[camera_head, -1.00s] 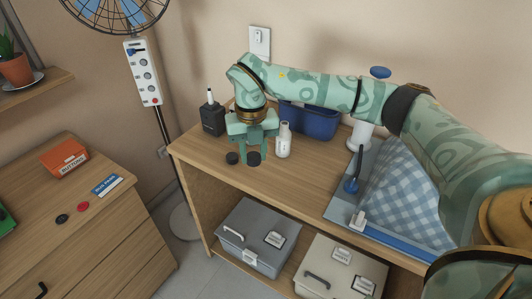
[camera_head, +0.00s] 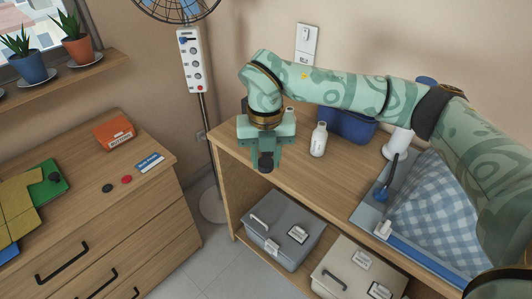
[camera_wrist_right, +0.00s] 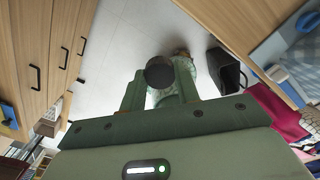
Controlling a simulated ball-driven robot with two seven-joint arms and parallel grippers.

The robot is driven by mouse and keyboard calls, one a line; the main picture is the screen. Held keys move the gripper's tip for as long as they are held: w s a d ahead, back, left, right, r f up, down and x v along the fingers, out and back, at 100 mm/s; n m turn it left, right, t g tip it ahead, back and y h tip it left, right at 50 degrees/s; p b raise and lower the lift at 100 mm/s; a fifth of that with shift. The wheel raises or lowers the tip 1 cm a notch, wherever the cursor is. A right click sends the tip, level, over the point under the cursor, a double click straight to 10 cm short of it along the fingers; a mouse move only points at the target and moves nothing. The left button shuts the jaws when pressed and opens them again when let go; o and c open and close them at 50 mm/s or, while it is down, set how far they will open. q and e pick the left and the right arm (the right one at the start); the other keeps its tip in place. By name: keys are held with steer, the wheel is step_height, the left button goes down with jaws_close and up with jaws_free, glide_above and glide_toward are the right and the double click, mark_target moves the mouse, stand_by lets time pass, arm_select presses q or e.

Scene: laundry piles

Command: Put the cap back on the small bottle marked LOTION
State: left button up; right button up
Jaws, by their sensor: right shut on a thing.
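A small white bottle (camera_head: 318,140) stands upright on the wooden table, with a narrow neck at its top. Its label is too small to read. My right gripper (camera_head: 266,158) hangs over the table's front-left part, to the left of the bottle and apart from it. It is shut on a dark round cap (camera_head: 265,163). In the right wrist view the cap (camera_wrist_right: 160,72) shows as a black disc between the fingertips. My left gripper is not in view.
A black container (camera_head: 244,104) stands partly hidden behind my right gripper. A blue bin (camera_head: 345,125) is behind the bottle, and checked cloth (camera_head: 435,205) lies to the right. Grey (camera_head: 284,228) and beige (camera_head: 358,275) boxes sit below. A dresser (camera_head: 110,215) stands left.

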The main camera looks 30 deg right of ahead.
steer(key=n, duration=0.3)
steer(key=shift+s+r, duration=0.25)
steer(key=shift+s, duration=0.1)
steer(key=s+r+m, duration=0.2)
steer(key=s+m, duration=0.2)
steer(key=m, duration=1.3)
steer(key=s+r+m, duration=0.2)
steer(key=s+m, duration=0.3)
steer(key=m, duration=1.2)
steer(key=shift+s+m, duration=0.2)
steer(key=shift+m, duration=0.2)
